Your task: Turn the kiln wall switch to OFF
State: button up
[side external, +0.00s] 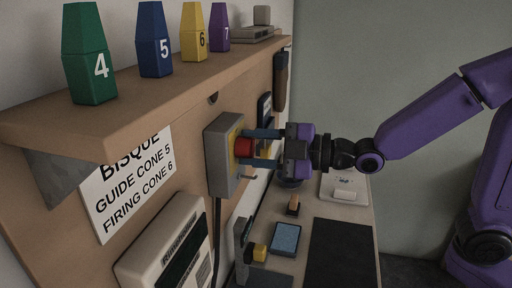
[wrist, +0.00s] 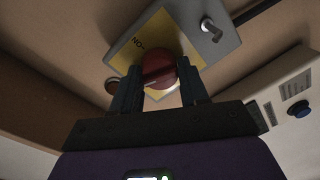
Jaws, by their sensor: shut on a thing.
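The kiln wall switch is a grey box (side external: 222,160) with a yellow face plate, mounted on the wooden board under the shelf. Its red round knob (side external: 244,148) sticks out toward my gripper (side external: 262,147). My gripper's two fingers are shut on the red knob, one on each side. The OFF marking is not readable. A small metal lever (wrist: 211,29) stands on the grey box's edge.
Numbered cones, such as the green one (side external: 90,55), stand on the shelf (side external: 150,95) above. A bisque sign (side external: 128,185) and a cream controller box (side external: 165,250) are on the board at left. A blue-topped block (side external: 286,239) and dark mat (side external: 341,255) lie on the bench below.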

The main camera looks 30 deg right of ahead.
jog(key=shift+n, duration=1.8)
jog(key=o, duration=1)
jog(key=shift+o, duration=0.2)
jog(key=shift+s, duration=0.1)
jog(key=v, duration=1.7)
jog(key=shift+s, duration=0.2)
